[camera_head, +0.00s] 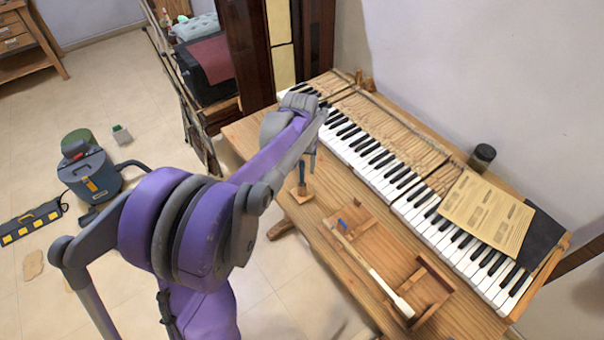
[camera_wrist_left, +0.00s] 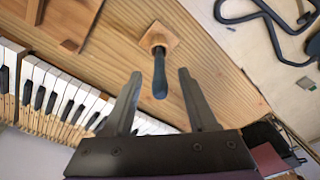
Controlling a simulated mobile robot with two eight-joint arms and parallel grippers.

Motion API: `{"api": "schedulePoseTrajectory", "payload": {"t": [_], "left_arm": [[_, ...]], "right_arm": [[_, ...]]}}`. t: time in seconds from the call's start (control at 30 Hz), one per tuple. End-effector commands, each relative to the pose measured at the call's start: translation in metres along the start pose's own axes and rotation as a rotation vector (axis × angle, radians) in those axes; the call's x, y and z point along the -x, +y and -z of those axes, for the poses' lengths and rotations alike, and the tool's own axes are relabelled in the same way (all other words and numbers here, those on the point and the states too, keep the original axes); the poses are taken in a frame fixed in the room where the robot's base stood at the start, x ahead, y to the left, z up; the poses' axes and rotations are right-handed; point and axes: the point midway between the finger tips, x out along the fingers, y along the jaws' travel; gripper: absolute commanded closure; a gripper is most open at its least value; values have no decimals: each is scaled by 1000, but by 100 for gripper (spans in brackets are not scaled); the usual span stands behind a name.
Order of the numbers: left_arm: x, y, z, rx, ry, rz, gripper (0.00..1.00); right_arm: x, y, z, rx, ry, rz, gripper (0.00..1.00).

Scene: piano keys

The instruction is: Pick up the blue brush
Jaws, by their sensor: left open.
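The blue brush (camera_head: 302,173) stands upright in a small wooden block (camera_head: 302,194) near the left edge of the wooden table. In the left wrist view its dark blue handle (camera_wrist_left: 160,76) points toward the camera from the wooden block (camera_wrist_left: 158,40). My left gripper (camera_head: 312,160) hangs close to the brush. In the left wrist view my left gripper (camera_wrist_left: 161,76) is open, with one finger on each side of the handle and visible gaps to both. Nothing is held. My right gripper is not in view.
The piano keyboard (camera_head: 400,190) runs along the table behind the brush. A wooden tray (camera_head: 385,262) with a long pale key lies to the right. Printed sheets (camera_head: 487,212) and a dark jar (camera_head: 482,157) are farther right. Bare tabletop surrounds the block.

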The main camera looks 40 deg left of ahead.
Motion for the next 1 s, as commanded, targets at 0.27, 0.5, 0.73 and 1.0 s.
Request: {"api": "schedulePoseTrajectory", "payload": {"t": [0.27, 0.5, 0.73, 1.0], "left_arm": [[0, 0, 0, 0, 0, 0, 64], [0, 0, 0, 0, 0, 0, 100], [1, 0, 0, 0, 0, 0, 100], [24, 0, 3, 0, 1, 0, 100]], "right_arm": [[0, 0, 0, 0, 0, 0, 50], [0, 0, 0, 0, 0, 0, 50], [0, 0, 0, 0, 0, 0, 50], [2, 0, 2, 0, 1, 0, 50]]}}
